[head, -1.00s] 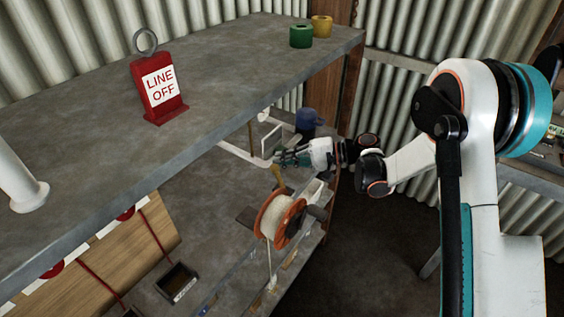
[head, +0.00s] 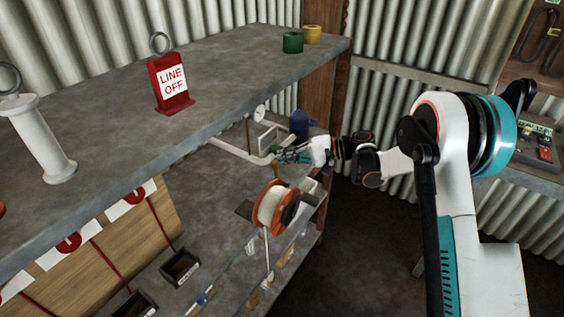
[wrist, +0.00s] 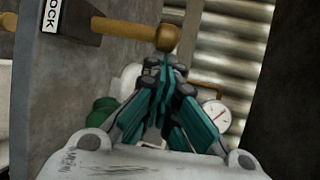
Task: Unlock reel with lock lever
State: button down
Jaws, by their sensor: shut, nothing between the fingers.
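The reel (head: 269,206) has orange flanges and is wound with pale line; it stands at the lower shelf's front edge in the head view. In the wrist view, the lock lever (wrist: 128,30) is a wooden handle ending in a rounded brass-coloured knob (wrist: 167,38). A partly cut-off label reading "OCK" (wrist: 47,14) is beside its base. My gripper (wrist: 165,66) is shut and empty, its tips just below the knob in the picture. I cannot tell whether they touch it. In the head view, my gripper (head: 281,157) is behind and above the reel; the lever is hard to make out there.
The upper shelf (head: 115,130) overhangs the left side, with a red "LINE OFF" sign (head: 172,85) on it. A white pipe (head: 235,151) and a dial gauge (wrist: 215,113) are near my gripper. Small dark bins (head: 180,268) sit on the lower shelf. Floor is open at right.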

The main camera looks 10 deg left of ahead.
jog(key=shift+s+d+f+b, duration=0.1)
jog(key=shift+s+d, duration=0.15)
jog(key=shift+d, duration=0.35)
jog(key=shift+s+d+f+b, duration=0.15)
jog(key=shift+s+d, duration=0.15)
jog(key=shift+d, duration=0.35)
jog(key=shift+s+d+f+b, duration=0.1)
jog(key=shift+s+d, duration=0.15)
jog(key=shift+d, duration=0.35)
